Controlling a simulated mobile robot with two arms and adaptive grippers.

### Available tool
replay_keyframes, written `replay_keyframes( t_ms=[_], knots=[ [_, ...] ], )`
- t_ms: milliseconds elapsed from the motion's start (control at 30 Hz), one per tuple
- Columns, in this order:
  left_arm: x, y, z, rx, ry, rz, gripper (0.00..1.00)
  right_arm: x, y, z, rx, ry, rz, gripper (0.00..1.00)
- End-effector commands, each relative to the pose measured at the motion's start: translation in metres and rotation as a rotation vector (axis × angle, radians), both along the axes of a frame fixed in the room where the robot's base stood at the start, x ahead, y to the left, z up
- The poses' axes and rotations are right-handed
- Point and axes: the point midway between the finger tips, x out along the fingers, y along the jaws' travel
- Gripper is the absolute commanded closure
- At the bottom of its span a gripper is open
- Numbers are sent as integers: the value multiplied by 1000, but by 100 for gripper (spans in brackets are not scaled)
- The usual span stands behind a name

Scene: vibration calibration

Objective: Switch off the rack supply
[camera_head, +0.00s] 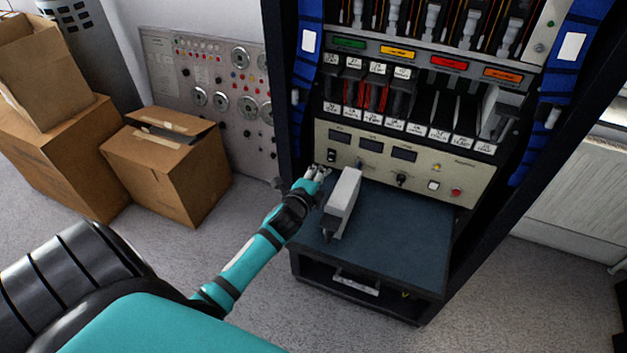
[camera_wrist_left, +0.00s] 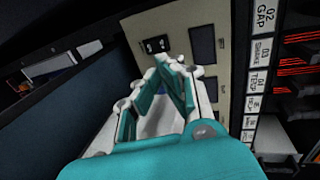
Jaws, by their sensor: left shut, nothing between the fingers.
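The rack supply is a beige panel (camera_head: 425,178) low in the rack, with dark displays, a knob, and a white and a red button. A small black rocker switch (camera_head: 331,155) sits at its left end; a black switch also shows in the left wrist view (camera_wrist_left: 157,45). My left gripper (camera_head: 322,172) is shut and empty, just below and in front of that switch. In the left wrist view its fingertips (camera_wrist_left: 170,65) come together close to the switch; I cannot tell whether they touch it. The switch's position is too small to read. My right gripper is not in view.
A blue-topped shelf (camera_head: 400,240) juts out below the panel. A light grey block-shaped device (camera_head: 343,200) stands on it, close right of my left gripper. Cardboard boxes (camera_head: 165,165) stand on the left. Labelled modules (camera_head: 400,95) fill the rack above.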

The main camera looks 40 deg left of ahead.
Motion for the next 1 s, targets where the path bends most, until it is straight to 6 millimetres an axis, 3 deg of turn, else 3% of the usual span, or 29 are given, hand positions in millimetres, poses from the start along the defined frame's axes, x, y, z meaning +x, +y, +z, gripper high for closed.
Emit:
replay_keyframes(
  t_ms=[133, 300, 600, 1000],
  knots=[
    [-24, -6, 11, 1, 1, -1, 100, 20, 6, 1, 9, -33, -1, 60],
    [-40, -9, 19, 1, 1, 0, 100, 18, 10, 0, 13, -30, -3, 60],
    [-44, -10, 21, 0, 0, 0, 100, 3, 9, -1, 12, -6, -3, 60],
    [-44, -10, 21, 0, 0, 0, 100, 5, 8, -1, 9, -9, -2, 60]
  ],
)
